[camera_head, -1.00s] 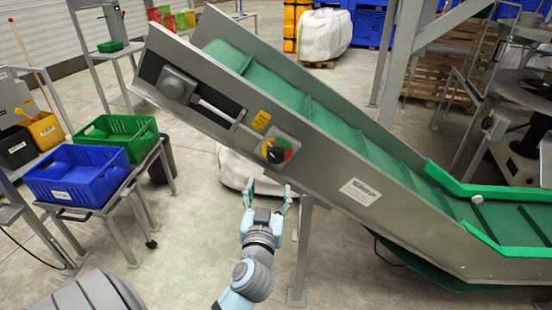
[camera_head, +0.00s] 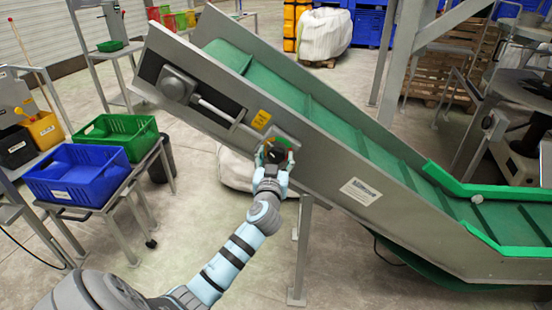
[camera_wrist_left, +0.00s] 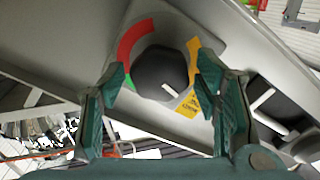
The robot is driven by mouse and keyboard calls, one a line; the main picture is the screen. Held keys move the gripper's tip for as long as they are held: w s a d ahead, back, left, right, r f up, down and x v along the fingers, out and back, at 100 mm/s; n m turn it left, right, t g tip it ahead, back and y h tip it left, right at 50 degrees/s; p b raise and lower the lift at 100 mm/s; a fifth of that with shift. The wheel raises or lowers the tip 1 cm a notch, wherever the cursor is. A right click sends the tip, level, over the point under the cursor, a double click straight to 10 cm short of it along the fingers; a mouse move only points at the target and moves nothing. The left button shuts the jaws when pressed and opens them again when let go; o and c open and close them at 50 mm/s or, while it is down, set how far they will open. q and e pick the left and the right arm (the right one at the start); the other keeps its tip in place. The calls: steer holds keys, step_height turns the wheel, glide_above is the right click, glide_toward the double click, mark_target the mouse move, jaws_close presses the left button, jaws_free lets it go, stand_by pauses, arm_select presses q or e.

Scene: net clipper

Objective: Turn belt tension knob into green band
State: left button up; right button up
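The black belt tension knob (camera_wrist_left: 160,75) sits on a dial plate on the conveyor's side panel. In the left wrist view, a red band (camera_wrist_left: 134,38) arcs over its upper left, a yellow band (camera_wrist_left: 194,47) is at the right, and a bit of green band (camera_wrist_left: 128,82) shows beside the left finger. The rest of the green is hidden. A white pointer mark on the knob slants to the lower right. My left gripper (camera_head: 276,158) is open, its fingers (camera_wrist_left: 161,72) on either side of the knob with small gaps visible. My right gripper is out of view.
The inclined conveyor (camera_head: 330,170) with its green belt fills the middle and right. A yellow sticker (camera_head: 261,119) is beside the dial. Blue (camera_head: 78,188) and green (camera_head: 118,150) crates stand on a stand at the left. A conveyor leg (camera_head: 301,250) stands below.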

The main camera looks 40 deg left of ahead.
arm_select(q)
steer(key=c, duration=0.9)
steer(key=shift+o, duration=0.3)
steer(key=shift+m, duration=0.5)
steer(key=m+p, duration=0.1)
steer(key=m, duration=0.2)
steer(key=m+p, duration=0.1)
steer(key=m, duration=0.2)
steer(key=m+p, duration=0.1)
steer(key=m, duration=0.3)
steer(key=shift+f+m+p, duration=0.1)
steer(key=shift+m+p, duration=0.45)
steer(key=shift+m, duration=1.45)
